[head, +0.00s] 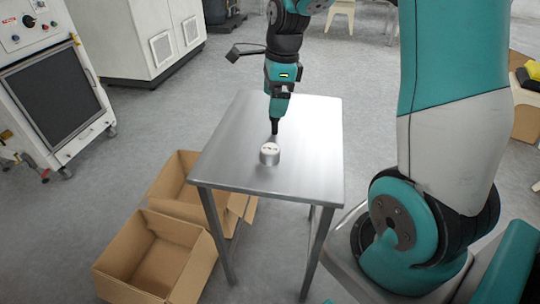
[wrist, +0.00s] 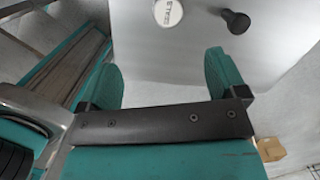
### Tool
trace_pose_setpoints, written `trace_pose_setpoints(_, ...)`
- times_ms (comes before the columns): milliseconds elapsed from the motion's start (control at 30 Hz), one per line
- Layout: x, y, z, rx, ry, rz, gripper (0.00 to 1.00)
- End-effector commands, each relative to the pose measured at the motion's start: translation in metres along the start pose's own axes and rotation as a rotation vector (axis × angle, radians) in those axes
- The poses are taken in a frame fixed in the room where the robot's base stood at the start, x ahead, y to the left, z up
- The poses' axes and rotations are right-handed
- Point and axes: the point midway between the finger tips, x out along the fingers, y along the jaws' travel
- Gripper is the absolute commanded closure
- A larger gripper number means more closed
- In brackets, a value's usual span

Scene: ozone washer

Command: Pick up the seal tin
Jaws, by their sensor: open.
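The seal tin (head: 270,154) is a small round metal tin with a white, dark-lettered top. It stands upright on the metal table (head: 235,175). In the wrist view the tin (wrist: 168,13) is cut by the top edge, beyond the fingertips. My gripper (head: 277,113) hangs over the table, behind the tin in the head view. In the wrist view my gripper (wrist: 164,70) has its two teal fingers wide apart with nothing between them. The tin is not touched by the fingers.
A black, round-ended object (wrist: 236,20) stands on the table right of the tin in the wrist view, close to the tin. Open cardboard boxes (head: 150,260) sit on the floor at the table's left. The rest of the tabletop is clear.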

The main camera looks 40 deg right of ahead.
Motion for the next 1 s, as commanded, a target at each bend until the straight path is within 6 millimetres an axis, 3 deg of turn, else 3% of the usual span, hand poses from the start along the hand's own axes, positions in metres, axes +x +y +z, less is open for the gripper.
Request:
trace_pose_setpoints(100, 0.008, -0.012, -0.013, 0.143, 0.013, -0.002, 0.1)
trace_pose_setpoints(233, 0.026, -0.014, -0.016, 0.179, 0.018, 0.001, 0.1)
trace_pose_setpoints(600, 0.107, -0.013, -0.016, 0.173, 0.017, 0.001, 0.1)
trace_pose_setpoints(1000, 0.147, -0.012, -0.016, 0.172, 0.017, 0.0, 0.1)
